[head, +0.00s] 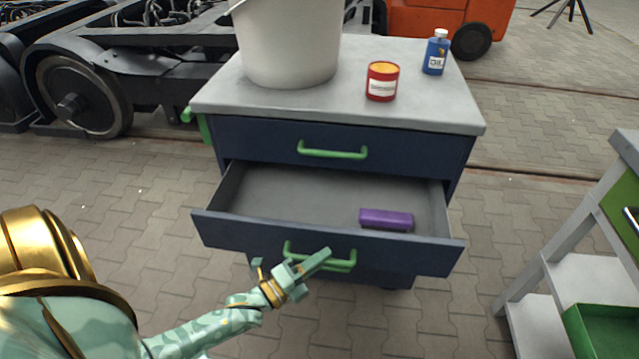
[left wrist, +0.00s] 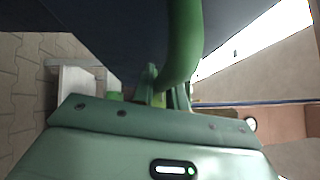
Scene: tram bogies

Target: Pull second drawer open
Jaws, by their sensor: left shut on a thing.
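The second drawer (head: 430,254) of the dark blue cabinet stands well open, below the shut top drawer (head: 400,149). A purple block (head: 386,219) lies inside it, towards the front right. The green handle (head: 289,247) is on the second drawer's front. My left gripper (head: 306,267) is at this handle and shut on it. The handle (left wrist: 184,45) also shows in the left wrist view, curving down to the gripper's fingers (left wrist: 163,95). The gripper covers part of the handle in the head view. My right gripper is not in view.
A pale bucket (head: 290,45), a red tin (head: 382,82) and a blue oil bottle (head: 436,53) stand on the grey cabinet top (head: 330,108). A shelf unit with a green tray (head: 605,330) is at the right. Paved floor before the cabinet is clear.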

